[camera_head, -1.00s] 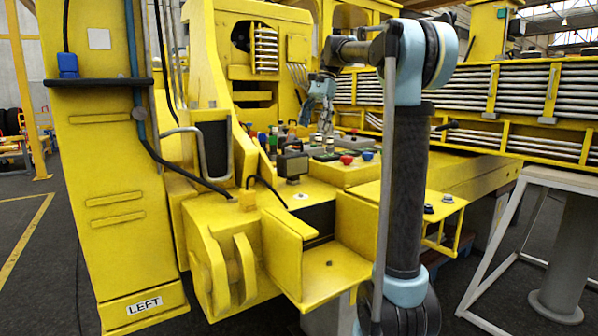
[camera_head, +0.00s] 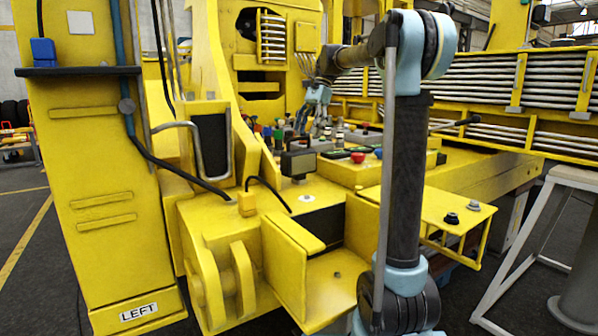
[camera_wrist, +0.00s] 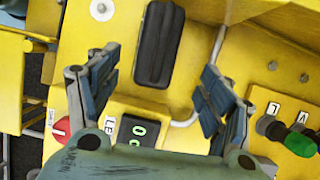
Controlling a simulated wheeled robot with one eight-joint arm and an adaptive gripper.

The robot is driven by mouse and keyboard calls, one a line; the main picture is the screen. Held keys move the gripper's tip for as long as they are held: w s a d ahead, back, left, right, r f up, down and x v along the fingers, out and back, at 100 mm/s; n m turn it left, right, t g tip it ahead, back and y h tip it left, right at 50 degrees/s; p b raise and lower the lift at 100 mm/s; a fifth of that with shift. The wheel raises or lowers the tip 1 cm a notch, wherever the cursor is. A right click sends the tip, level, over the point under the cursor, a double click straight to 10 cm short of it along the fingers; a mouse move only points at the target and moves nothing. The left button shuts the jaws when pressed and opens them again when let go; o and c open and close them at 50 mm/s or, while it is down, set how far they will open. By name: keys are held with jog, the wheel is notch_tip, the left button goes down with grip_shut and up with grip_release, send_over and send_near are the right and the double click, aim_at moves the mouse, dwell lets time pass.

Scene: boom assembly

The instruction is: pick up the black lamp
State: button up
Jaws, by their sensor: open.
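The black lamp (camera_head: 298,163) looks like a small dark box standing on the yellow machine deck, at the middle of the head view. In the wrist view, a long dark rounded body (camera_wrist: 158,43), which appears to be the lamp, lies on the yellow surface just beyond my fingertips, between their lines. My gripper (camera_wrist: 160,82) is open and empty, its two padded fingers spread wide. In the head view my gripper (camera_head: 318,118) is small, behind and slightly right of the lamp, over the control area. Its fingertips are hard to make out there.
A digital display (camera_wrist: 137,131), a red knob (camera_wrist: 60,132) and a green button (camera_wrist: 301,141) lie close to my fingers. A grey cable (camera_wrist: 186,122) runs beside the dark body. A yellow box-like bracket (camera_head: 333,285) stands in front. White bench legs (camera_head: 512,265) stand at right.

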aim_at(300, 150)
jog(key=x, duration=0.4)
jog(key=shift+s+f, duration=0.1)
jog(key=shift+f, duration=0.3)
jog(key=shift+x, duration=2.8)
jog(key=shift+s+a, duration=0.15)
jog(key=shift+a, duration=0.05)
jog(key=shift+r, duration=0.1)
grip_shut()
